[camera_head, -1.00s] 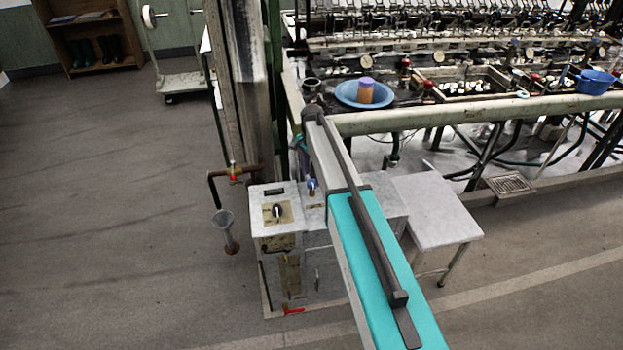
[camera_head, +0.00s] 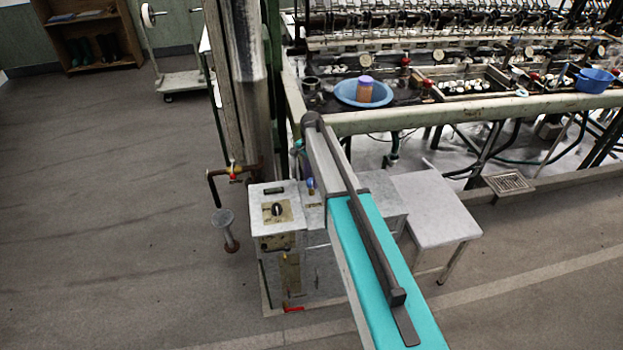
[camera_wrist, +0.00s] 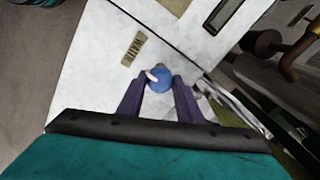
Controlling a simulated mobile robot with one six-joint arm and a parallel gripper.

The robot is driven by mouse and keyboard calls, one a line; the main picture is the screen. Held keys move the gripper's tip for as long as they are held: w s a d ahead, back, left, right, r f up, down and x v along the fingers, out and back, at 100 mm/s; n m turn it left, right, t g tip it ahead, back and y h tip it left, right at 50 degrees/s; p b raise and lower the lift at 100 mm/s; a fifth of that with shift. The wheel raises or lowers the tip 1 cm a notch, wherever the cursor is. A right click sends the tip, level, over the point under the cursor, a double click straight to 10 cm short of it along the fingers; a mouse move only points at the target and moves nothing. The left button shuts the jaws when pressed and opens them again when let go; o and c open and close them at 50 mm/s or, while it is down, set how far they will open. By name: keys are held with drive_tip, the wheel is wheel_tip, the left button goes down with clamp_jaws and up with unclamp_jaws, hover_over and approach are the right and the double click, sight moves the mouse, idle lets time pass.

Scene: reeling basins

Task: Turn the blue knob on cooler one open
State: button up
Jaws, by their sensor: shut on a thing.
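The blue knob (camera_wrist: 159,80) sits on a white panel (camera_wrist: 95,75) in the wrist view, with a small pale mark on it. A tan label (camera_wrist: 132,48) is beside it; its lettering is hard to read. My gripper (camera_wrist: 158,84) has its two dark purple fingers on either side of the knob, shut on it. In the head view the knob shows as a small blue spot (camera_head: 310,183) on the pale box-like unit (camera_head: 267,193), left of my teal and grey arm. My gripper is mostly hidden there. I cannot read a cooler number.
A post (camera_head: 240,80) and a pipe with a red-and-yellow valve (camera_head: 234,171) stand left of the unit. A white table (camera_head: 435,205) is to the right. The reeling bench (camera_head: 430,118) with a blue basin (camera_head: 345,95) is behind.

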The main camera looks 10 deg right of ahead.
drive_tip(key=shift+n, duration=0.5)
drive_tip(key=n, duration=0.3)
drive_tip(key=shift+b, duration=0.3)
drive_tip(key=n, duration=0.4)
drive_tip(key=shift+n, duration=0.4)
drive_tip(key=n, duration=0.4)
drive_tip(key=shift+b, duration=0.3)
drive_tip(key=n, duration=0.5)
drive_tip(key=o, duration=1)
drive_tip(key=shift+o, duration=0.2)
